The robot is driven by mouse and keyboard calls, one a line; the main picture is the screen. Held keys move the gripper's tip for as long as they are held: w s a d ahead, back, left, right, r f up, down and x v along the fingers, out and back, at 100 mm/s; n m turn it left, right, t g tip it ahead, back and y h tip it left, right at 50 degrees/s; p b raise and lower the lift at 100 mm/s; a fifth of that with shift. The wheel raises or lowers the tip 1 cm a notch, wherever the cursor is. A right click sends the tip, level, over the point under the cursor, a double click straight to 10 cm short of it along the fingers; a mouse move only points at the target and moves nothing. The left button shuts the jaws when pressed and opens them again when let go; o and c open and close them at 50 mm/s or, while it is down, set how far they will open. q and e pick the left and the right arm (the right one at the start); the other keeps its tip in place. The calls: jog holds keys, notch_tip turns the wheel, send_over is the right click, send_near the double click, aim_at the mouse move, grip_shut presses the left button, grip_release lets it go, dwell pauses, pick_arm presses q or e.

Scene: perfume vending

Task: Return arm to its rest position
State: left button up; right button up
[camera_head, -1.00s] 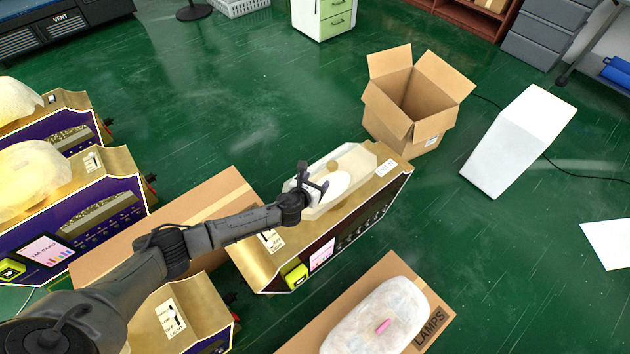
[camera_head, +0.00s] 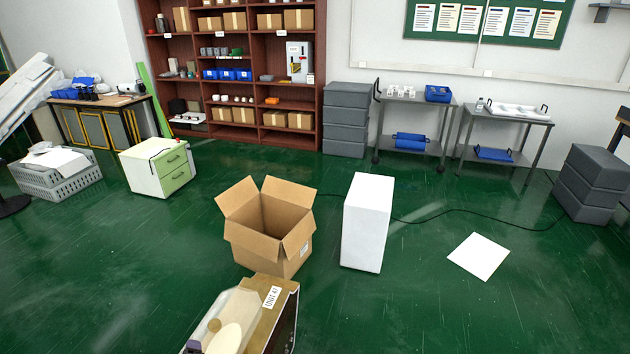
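Neither of my arms nor grippers shows in the head view now. The top end of a gold vending unit (camera_head: 271,316) labelled "UNIT 47" stands at the bottom edge, partly cut off. A clear cover with a pale rounded piece (camera_head: 228,336) lies on its top. A small dark purple piece (camera_head: 193,347) shows at the unit's lower left, too cut off to identify.
An open, empty-looking cardboard box (camera_head: 268,225) stands behind the unit. A white block (camera_head: 367,222) stands to its right, with a black cable running behind. A white sheet (camera_head: 478,256) lies on the green floor. Shelves (camera_head: 236,60), carts and drawers line the back.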

pick_arm(q)
jog(key=s+d+r+n, duration=0.2)
jog(key=d+r+n, duration=0.3)
jog(key=r+n, duration=0.35)
jog(key=s+d+r+n+g+h, duration=0.35)
jog(key=s+d+r+n, duration=0.25)
jog(key=s, duration=0.4)
jog(key=s+d+f+n+g+h+p, duration=0.15)
jog(key=s+f, duration=0.35)
jog(key=s, duration=0.8)
jog(key=s+f+n+g+h+p, duration=0.1)
jog(key=s+f+n+g, duration=0.2)
jog(key=s, duration=1.1)
notch_tip(320, 180, up, 36)
jog(key=m+p, duration=0.1)
jog(key=p, duration=3.6)
jog(key=shift+w+a+r, duration=0.2)
jog(key=shift+w, duration=0.25)
jog(key=shift+c, duration=0.4)
